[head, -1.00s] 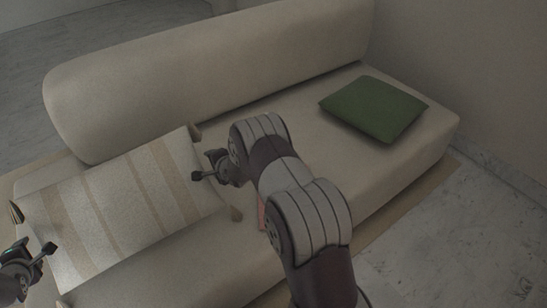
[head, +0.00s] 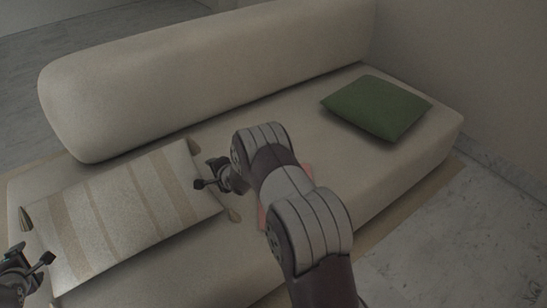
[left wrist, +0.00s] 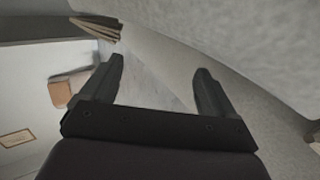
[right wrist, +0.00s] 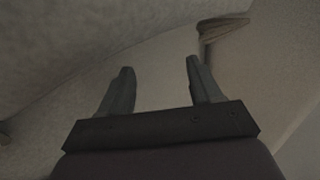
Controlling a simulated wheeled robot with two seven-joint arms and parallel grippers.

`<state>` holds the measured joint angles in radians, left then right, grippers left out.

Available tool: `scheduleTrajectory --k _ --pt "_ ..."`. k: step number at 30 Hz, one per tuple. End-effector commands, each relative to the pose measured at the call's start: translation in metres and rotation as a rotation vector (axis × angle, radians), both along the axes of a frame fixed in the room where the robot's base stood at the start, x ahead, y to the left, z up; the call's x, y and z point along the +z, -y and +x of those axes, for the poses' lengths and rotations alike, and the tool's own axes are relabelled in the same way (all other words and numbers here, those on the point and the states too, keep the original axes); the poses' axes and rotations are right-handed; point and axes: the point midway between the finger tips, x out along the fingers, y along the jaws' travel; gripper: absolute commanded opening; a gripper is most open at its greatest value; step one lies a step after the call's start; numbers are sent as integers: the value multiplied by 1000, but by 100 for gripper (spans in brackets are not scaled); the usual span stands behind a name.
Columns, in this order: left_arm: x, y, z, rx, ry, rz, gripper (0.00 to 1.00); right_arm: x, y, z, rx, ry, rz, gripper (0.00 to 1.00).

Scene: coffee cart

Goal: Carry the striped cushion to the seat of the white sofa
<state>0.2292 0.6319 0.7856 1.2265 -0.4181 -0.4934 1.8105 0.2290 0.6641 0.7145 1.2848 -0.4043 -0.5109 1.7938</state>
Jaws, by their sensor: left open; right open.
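The striped cushion (head: 127,212), cream with tan bands and tasselled corners, lies flat on the left part of the seat of the white sofa (head: 270,135). My left gripper (head: 42,264) is open beside the cushion's left end, at the lower left of the head view. My right gripper (head: 202,184) is open at the cushion's right end, close to its edge. Each wrist view shows spread, empty fingers, in the left wrist view (left wrist: 160,75) and in the right wrist view (right wrist: 160,68). A corner tassel shows beyond the fingers in both wrist views. My right forearm hides part of the seat.
A green cushion (head: 377,107) lies at the right end of the seat. The backrest (head: 210,75) runs along the back. A pinkish thing (head: 262,216) shows partly behind my right arm. Marble floor (head: 460,240) is clear at the lower right.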

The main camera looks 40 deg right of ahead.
Motion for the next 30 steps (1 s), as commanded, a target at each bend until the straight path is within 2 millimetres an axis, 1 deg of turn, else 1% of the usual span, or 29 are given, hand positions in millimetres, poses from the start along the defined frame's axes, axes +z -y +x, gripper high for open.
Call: scheduleTrajectory --k 1,2,3,11,14,17,21,24,27,30 --pt "1 -1 0 1 1 1 89 0 1 0 -1 1 -1 67" --pt "1 -1 0 2 1 1 89 1 1 0 -2 1 0 77" --pt "1 -1 0 2 1 0 89 1 1 0 -2 1 0 89" --pt "2 -2 1 4 2 1 89 1 2 1 -5 2 -1 89" --pt "7 -3 -5 5 4 2 89 2 3 1 -5 3 -1 89" --pt "18 -3 -21 5 3 1 89 2 3 1 -6 3 -2 89" --pt "40 -3 -53 6 4 2 89 2 3 1 -6 3 -2 89" --pt "53 -3 -74 5 3 1 89 2 3 1 -6 3 -2 89" --pt "63 -3 -88 5 3 2 89 2 3 1 -6 3 -2 89" --pt "68 -2 -96 4 3 1 89 2 3 0 -6 3 -2 89"
